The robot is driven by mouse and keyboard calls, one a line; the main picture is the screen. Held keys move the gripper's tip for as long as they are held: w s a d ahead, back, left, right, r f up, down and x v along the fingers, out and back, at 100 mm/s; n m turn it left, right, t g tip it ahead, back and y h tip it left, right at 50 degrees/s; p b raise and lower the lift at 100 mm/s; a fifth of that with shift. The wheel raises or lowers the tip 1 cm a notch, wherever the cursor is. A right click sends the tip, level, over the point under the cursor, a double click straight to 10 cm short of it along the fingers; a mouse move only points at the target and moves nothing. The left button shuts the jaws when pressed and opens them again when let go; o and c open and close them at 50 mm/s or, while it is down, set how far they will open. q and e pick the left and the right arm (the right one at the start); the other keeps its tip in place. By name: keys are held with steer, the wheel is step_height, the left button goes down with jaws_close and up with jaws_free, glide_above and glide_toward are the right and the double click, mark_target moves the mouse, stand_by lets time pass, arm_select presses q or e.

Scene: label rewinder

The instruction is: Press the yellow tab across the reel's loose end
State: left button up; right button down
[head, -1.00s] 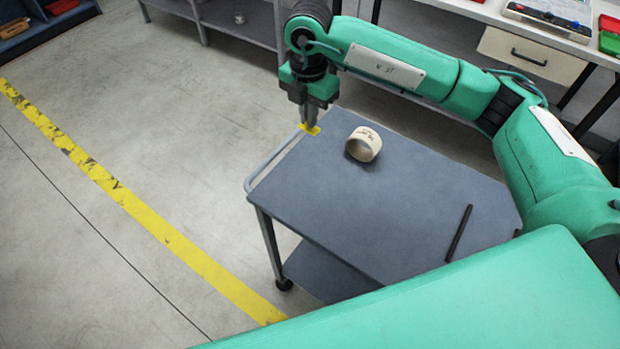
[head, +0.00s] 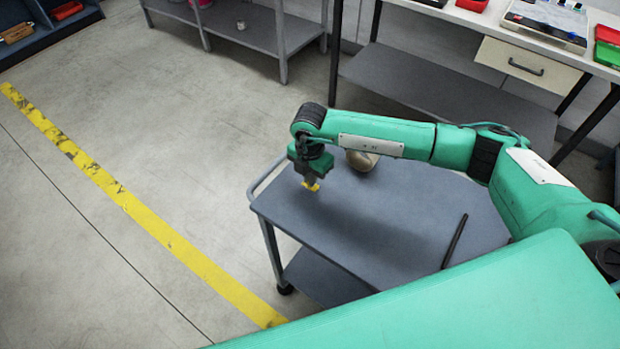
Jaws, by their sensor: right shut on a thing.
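My right gripper (head: 313,183) is shut on the yellow tab (head: 312,187), whose edge shows below the fingertips. The gripper is tilted and hangs over the left end of the grey cart top, a little above it as far as I can tell. The reel's loose end cannot be made out. My left gripper is not in view.
A thin black rod (head: 455,240) lies on the right part of the cart top (head: 370,235). The cart has a rail at its left end. A white bench (head: 590,58) with trays and a drawer stands behind. The cart's middle is clear.

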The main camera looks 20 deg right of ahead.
steer(key=shift+f, duration=0.95)
steer(key=shift+f, duration=0.1)
steer(key=shift+f, duration=0.2)
steer(key=c, duration=1.6)
jaws_free()
steer(key=shift+r, duration=0.1)
step_height(320, 180, up, 5)
steer(key=b, duration=0.2)
steer(key=shift+r+b, duration=0.15)
steer(key=shift+b, duration=0.25)
step_height(320, 180, up, 8)
steer(key=shift+r+b, duration=0.25)
steer(key=shift+b, duration=0.2)
